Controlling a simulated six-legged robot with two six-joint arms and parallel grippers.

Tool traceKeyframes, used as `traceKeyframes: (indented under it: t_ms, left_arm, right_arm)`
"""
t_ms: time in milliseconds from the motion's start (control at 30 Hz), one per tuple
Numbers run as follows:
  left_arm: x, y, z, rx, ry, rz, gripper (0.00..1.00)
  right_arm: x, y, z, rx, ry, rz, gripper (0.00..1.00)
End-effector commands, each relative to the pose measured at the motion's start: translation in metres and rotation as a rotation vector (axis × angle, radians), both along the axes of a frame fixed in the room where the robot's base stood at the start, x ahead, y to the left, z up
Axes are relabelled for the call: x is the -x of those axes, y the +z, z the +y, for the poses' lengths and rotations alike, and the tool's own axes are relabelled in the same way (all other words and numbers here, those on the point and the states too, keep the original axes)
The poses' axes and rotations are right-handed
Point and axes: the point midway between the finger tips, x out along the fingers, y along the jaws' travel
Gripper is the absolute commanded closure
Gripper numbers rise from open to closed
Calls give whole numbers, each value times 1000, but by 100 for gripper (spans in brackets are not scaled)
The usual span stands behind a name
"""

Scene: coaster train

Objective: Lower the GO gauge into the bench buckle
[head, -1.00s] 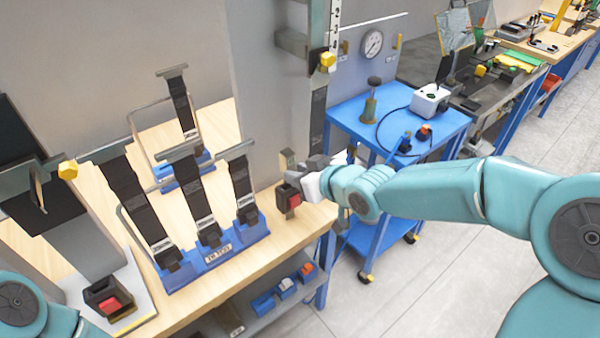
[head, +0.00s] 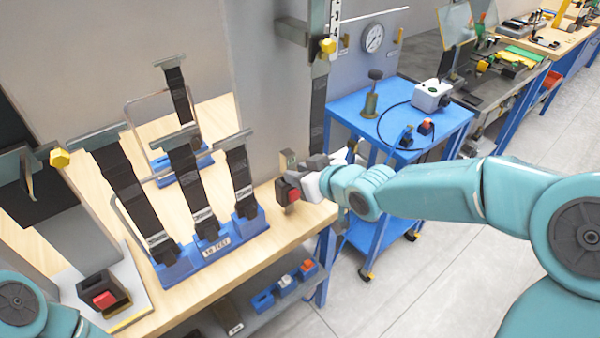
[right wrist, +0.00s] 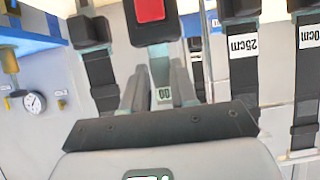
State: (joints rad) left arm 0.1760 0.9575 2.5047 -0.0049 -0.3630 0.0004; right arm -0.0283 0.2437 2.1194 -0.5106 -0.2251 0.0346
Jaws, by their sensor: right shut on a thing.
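My right gripper (head: 303,168) is shut on the GO gauge (head: 288,158), a narrow greyish upright piece at the bench's right end. A black buckle with a red button (head: 288,192) sits just below the gauge in the head view. It also shows at the top of the right wrist view (right wrist: 150,12). The gauge's lower end is hidden, so I cannot tell whether it is inside the buckle. My left gripper is out of view; only part of that arm shows.
A blue rack (head: 210,252) with several upright black straps stands on the wooden bench (head: 262,248). Another red-button buckle (head: 103,293) is at the left. A blue cart (head: 450,125) stands behind my right arm. Bare bench lies between rack and gripper.

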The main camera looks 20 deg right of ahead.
Motion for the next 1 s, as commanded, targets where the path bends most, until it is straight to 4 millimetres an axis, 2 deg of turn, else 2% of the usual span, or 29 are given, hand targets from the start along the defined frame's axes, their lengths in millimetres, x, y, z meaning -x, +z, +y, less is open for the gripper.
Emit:
traceKeyframes:
  t_ms: [300, 333, 400, 767, 867, 1000]
  left_arm:
    - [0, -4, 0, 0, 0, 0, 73]
    - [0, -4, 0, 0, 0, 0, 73]
    - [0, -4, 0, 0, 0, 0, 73]
    - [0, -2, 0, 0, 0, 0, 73]
    - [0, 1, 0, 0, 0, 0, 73]
    - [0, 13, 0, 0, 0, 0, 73]
  right_arm:
    - [0, -3, 0, -1, 0, -2, 100]
    - [0, -3, 0, -1, 0, -2, 63]
    - [0, -3, 0, -1, 0, -2, 43]
    - [4, -1, -2, 1, -1, 2, 43]
    - [16, 7, -7, 1, -2, 0, 43]
    - [44, 28, -18, 1, -4, -3, 43]
